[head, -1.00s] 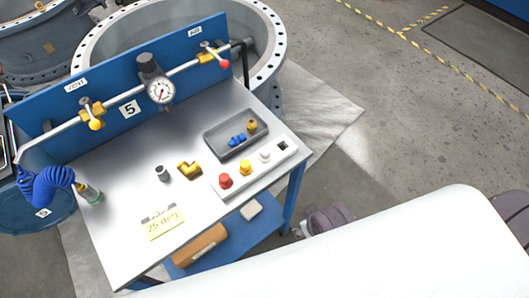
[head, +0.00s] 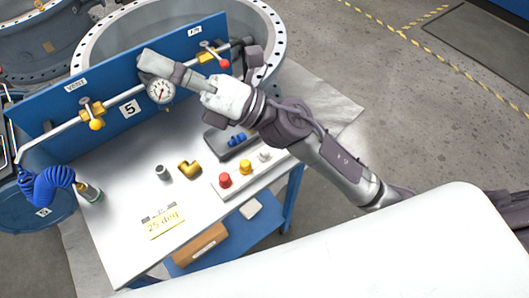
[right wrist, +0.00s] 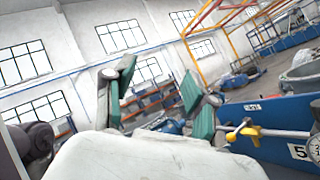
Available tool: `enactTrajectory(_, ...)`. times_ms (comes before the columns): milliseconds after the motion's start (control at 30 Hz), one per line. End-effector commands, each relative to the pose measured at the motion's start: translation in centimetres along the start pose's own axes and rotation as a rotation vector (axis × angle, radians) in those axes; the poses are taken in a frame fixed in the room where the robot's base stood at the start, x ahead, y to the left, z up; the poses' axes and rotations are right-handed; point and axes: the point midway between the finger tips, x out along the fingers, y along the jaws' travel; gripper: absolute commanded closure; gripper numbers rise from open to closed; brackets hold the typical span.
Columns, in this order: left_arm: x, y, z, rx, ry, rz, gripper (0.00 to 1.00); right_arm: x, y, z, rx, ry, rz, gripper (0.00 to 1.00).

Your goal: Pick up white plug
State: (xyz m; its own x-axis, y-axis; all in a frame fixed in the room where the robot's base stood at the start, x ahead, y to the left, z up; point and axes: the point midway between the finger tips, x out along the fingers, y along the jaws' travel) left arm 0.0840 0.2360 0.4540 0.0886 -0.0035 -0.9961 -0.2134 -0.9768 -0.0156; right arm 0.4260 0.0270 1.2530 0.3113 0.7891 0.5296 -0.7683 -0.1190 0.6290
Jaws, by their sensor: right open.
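The white plug (head: 265,156) stands upright on a light block (head: 230,187), to the right of a yellow plug (head: 245,167) and a red plug (head: 225,181). My right gripper (head: 152,66) is above the workbench, in front of the blue back panel and near the gauge, well apart from the white plug. In the right wrist view the right gripper (right wrist: 160,88) shows its two green-padded fingers spread, with nothing between them. The plug does not show there. My right arm hides the far right end of the block. My left gripper is not in view.
A grey tray (head: 211,143) with blue fittings lies behind the block, partly covered by my arm. A brass elbow (head: 189,170), a small grey cylinder (head: 162,172) and a yellow note (head: 164,224) lie on the bench. A pipe with a gauge (head: 160,91) and valves runs along the panel.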

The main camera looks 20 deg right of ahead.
Motion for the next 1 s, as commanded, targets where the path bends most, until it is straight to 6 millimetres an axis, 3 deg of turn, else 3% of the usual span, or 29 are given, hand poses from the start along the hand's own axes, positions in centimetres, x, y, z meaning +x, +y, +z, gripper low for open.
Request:
enactTrajectory(67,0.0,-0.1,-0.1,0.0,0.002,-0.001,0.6,0.8,0.8,-4.5,-0.238,0.29,0.097,0.44)
enactTrajectory(133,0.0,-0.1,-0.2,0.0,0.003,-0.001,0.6,-0.2,0.1,-8.4,-0.432,0.552,0.17,0.44)
enactTrajectory(200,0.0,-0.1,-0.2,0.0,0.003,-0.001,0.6,-2.4,-1.8,-11.2,-0.612,0.821,0.227,0.44)
enactTrajectory(300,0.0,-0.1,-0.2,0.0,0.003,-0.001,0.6,-7.2,-5.9,-12.6,-0.83,1.217,0.278,0.44)
enactTrajectory(367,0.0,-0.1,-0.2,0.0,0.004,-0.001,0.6,-10.4,-8.4,-11.7,-0.925,1.447,0.289,0.44)
enactTrajectory(500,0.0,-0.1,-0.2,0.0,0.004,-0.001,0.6,-16.7,-12.3,-6.8,-1.034,1.906,0.26,0.44)
enactTrajectory(600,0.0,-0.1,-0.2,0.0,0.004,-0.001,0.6,-19.6,-13.4,-3.1,-1.042,2.131,0.221,0.44)
enactTrajectory(700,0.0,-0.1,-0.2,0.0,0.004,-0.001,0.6,-21.2,-13.6,-0.7,-1.03,2.263,0.189,0.44)
enactTrajectory(833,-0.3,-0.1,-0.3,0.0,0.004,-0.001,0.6,-22.4,-14.1,-0.1,-1.013,2.323,0.176,0.44)
enactTrajectory(1000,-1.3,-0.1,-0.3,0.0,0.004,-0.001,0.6,-24.2,-16.0,-2.0,-1.008,2.323,0.177,0.44)
